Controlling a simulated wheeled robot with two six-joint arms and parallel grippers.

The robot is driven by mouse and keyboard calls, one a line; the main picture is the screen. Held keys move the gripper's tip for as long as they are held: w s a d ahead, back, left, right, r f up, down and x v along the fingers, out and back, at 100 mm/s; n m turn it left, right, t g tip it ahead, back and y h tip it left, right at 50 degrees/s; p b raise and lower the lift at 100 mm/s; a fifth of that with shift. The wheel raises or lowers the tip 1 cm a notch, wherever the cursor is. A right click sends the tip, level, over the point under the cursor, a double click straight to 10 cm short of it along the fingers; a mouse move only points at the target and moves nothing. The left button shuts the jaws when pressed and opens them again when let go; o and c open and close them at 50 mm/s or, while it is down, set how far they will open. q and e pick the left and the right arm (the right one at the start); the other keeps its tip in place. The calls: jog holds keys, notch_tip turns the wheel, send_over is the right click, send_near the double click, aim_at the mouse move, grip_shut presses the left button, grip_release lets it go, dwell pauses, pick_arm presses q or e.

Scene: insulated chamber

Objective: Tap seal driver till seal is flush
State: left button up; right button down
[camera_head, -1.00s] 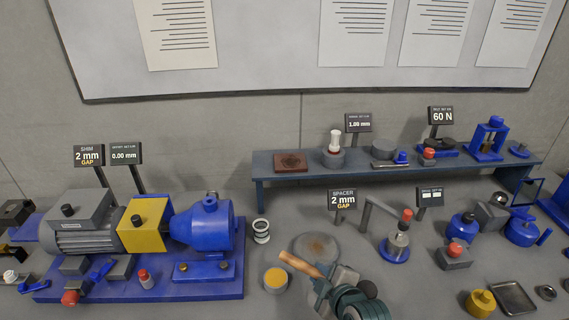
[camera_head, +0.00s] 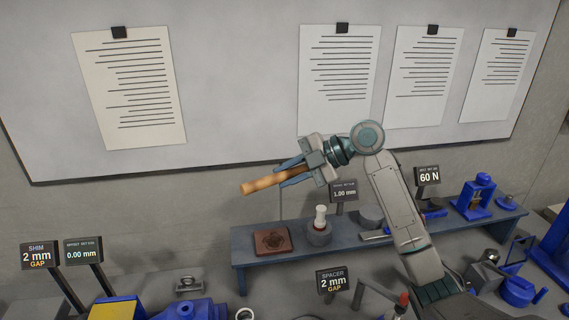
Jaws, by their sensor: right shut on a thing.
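My right gripper (camera_head: 288,173) is raised in front of the wall, above the shelf. It is shut on a tool with a wooden handle (camera_head: 260,184), which points left and slightly down. I cannot make out the tool's head against the gripper body. A white upright piece, which looks like the seal driver (camera_head: 320,215), stands on a grey round housing (camera_head: 318,236) on the shelf, below the gripper and apart from it. The seal itself cannot be made out. My left gripper is out of view.
The blue-grey shelf (camera_head: 254,260) also carries a reddish-brown plate (camera_head: 272,242) and a blue press (camera_head: 474,196). Small signs (camera_head: 332,280) stand around it. A board with papers (camera_head: 340,80) hangs behind. My right arm covers part of the shelf.

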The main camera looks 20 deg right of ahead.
jog(key=shift+s+r, duration=0.15)
jog(key=shift+r, duration=0.2)
jog(key=shift+d, duration=0.15)
pick_arm(q)
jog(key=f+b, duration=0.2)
jog(key=b, duration=0.1)
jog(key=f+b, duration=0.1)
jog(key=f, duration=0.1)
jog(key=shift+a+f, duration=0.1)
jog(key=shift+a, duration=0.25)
pick_arm(e)
notch_tip(320, 180, down, 5)
pick_arm(q)
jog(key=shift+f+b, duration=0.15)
jog(key=shift+b, duration=0.15)
